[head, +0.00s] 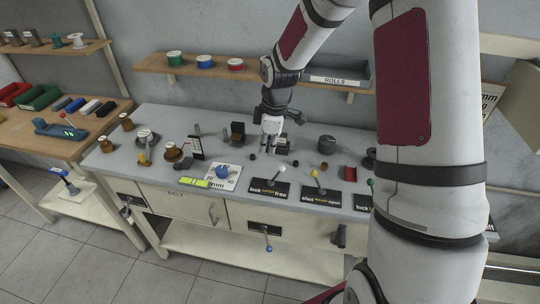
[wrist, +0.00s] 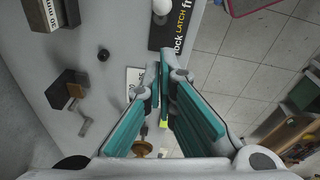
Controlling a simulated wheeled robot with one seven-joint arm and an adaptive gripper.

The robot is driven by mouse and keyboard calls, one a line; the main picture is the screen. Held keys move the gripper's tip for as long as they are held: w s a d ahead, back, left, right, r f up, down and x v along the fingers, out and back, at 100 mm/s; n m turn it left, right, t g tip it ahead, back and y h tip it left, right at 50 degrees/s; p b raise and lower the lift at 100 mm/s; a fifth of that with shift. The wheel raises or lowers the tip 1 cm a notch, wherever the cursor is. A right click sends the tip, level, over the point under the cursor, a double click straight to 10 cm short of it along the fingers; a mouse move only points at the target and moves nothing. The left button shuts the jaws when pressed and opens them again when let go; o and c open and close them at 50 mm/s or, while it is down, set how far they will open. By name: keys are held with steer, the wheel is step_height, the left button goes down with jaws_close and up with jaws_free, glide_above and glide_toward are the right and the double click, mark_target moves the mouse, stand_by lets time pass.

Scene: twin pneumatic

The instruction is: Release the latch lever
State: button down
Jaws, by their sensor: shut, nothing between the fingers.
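The latch lever has a white ball knob (head: 281,169) on a thin stalk, rising from a black plate (head: 268,192) marked "lock LATCH free" at the bench's front edge. In the wrist view, part of the plate (wrist: 163,38) and the white knob (wrist: 162,7) show at the top, cut by the frame edge. My gripper (head: 267,151) points down over the bench, behind the latch plate and apart from the knob. In the wrist view its teal-padded fingers (wrist: 165,76) come together at the tips and are empty.
To the right stand a yellow-knobbed lever (head: 314,173) on a similar plate and a green-knobbed lever (head: 370,182). A dark block with a crank (head: 237,131) stands behind. A shelf with spools (head: 205,62) hangs above.

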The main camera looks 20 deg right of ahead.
step_height(320, 180, up, 7)
steer(key=s+d, duration=0.1)
steer(key=shift+s+d, duration=0.3)
steer(key=shift+f, duration=0.1)
steer(key=s+a+r+m+t+h, duration=0.1)
steer(key=s+a+r+m, duration=0.15)
steer(key=s+r, duration=0.4)
steer(key=s+a+r+m+t+h, duration=0.1)
steer(key=s+r+m, duration=0.35)
steer(key=r, duration=0.25)
steer(key=s+a+r+m+t, duration=0.1)
steer(key=s+r+m, duration=0.1)
steer(key=s, duration=0.4)
steer(key=s+a+r+m+t+y, duration=0.1)
steer(key=s+a+r+m, duration=0.1)
steer(key=s, duration=0.5)
steer(key=shift+m+b, duration=0.4)
steer(key=shift+m, duration=0.4)
